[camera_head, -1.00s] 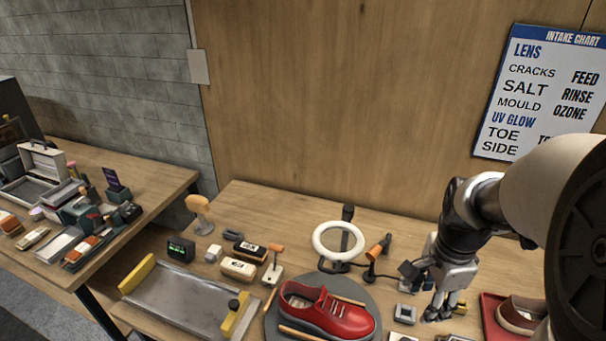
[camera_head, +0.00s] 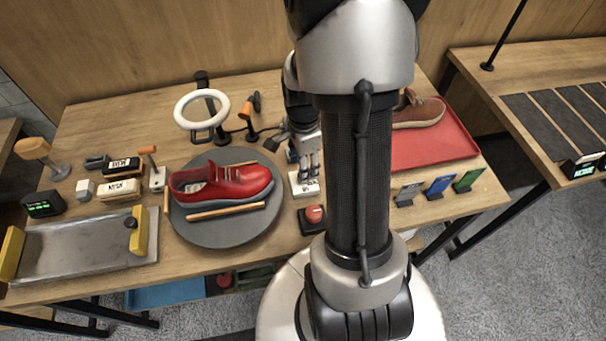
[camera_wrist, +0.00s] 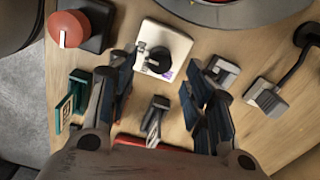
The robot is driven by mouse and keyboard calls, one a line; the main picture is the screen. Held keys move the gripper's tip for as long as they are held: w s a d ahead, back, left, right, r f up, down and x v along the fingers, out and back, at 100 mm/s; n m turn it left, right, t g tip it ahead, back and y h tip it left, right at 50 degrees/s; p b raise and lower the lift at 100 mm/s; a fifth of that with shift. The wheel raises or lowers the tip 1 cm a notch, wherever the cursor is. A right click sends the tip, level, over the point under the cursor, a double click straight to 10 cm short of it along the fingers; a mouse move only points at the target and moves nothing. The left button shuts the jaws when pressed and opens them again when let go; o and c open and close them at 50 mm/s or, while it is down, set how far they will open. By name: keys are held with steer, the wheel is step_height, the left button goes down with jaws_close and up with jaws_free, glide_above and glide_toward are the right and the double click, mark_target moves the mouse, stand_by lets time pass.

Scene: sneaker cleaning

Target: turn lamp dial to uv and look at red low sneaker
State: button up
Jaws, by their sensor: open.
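The red low sneaker (camera_head: 222,187) lies on a round grey turntable (camera_head: 225,233) in the head view, toe to the right. A white ring lamp (camera_head: 178,112) stands behind it. Right of the turntable is a small white box (camera_head: 297,192), partly behind my gripper (camera_head: 305,172). In the wrist view the white box (camera_wrist: 180,42) carries a black dial (camera_wrist: 158,62) with a purple mark beside it. My gripper (camera_wrist: 163,85) is open, its fingers on either side of the dial's line, pointing at it. I cannot tell whether they touch it. The dial's setting is too small to read.
A red button (camera_head: 314,213) on a black base is close to the white box. An orange-handled tool (camera_head: 250,112) stands near the lamp. A red tray (camera_head: 455,147) with a brown shoe (camera_head: 420,113) is to the right. Several coloured cards (camera_head: 440,186) stand at the front edge.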

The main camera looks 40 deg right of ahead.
steer(key=shift+f+b, duration=0.45)
steer(key=shift+f, duration=1.45)
steer(key=shift+c, duration=0.3)
steer(key=c, duration=1)
